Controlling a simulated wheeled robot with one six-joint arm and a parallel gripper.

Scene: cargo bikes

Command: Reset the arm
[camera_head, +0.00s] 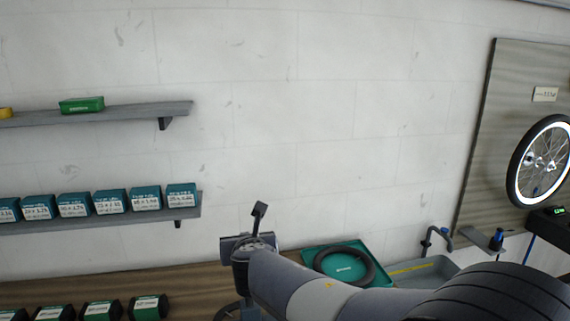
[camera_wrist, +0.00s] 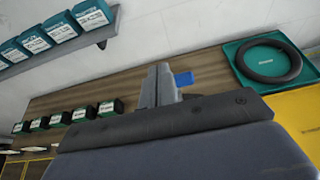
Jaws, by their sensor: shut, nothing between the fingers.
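My gripper (camera_wrist: 159,68) shows in the wrist view as two grey fingers close together, shut and empty. They stand out past the dark, wide part in the foreground, against the wooden bench (camera_wrist: 125,80). A small blue thing (camera_wrist: 184,79) shows just to the right of the fingers; I cannot tell what it is. In the head view my arm reaches from the lower right to the left, across the front of the bench (camera_head: 195,284). The fingers cannot be made out clearly there.
A green tray (camera_head: 310,252) with a black tyre (camera_head: 366,276) lies on the bench beside my arm. Teal boxes (camera_head: 145,198) line a wall shelf; dark green boxes (camera_head: 149,306) stand on the bench. A wheel (camera_head: 541,160) hangs on a board at right. The wall is bare mid-picture.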

